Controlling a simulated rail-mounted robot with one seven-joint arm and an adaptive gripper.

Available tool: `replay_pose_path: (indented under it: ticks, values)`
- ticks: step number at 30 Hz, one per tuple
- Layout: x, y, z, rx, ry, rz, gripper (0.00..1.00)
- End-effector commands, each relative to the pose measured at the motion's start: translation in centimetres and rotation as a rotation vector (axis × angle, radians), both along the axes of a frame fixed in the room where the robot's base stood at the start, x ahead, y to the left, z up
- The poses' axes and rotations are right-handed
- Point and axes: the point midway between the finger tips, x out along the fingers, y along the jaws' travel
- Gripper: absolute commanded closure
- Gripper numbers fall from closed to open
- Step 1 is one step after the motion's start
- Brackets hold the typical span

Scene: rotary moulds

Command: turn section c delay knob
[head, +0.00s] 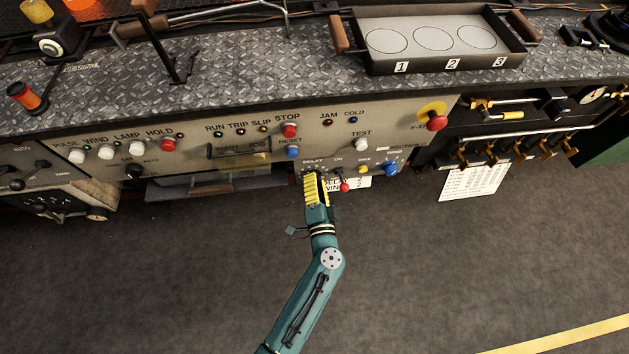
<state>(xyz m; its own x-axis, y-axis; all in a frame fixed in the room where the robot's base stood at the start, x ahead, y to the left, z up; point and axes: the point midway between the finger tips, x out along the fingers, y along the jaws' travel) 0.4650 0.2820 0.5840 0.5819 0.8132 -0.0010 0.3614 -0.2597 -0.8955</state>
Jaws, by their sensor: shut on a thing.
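The section C panel (408,157) is the low right part of the beige control front, with a DELAY label above my gripper. My gripper (312,176), with yellow and black striping, reaches up from below to this label. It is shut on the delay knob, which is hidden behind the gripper. The knob's pointer and setting cannot be seen. A red knob or lever tip (344,187) is just right of the gripper, a yellow button (363,169) is further right, and a blue knob (390,169) is beyond that.
A white label card (358,182) hangs partly behind my gripper. Above are a blue reset button (293,152) and a red stop button (289,131). A red emergency stop (436,123) sits upper right. A tray with numbered circles (440,64) stands on the bench. The floor below is open.

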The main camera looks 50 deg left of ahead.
Motion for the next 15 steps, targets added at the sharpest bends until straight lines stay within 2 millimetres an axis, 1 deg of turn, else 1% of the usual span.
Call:
replay_pose_path:
  ticks: [6,15]
  values:
    - [0.18,-0.07,0.16,0.112,0.151,-0.003,1.00]
    - [0.20,-0.10,0.10,0.222,0.304,-0.003,1.00]
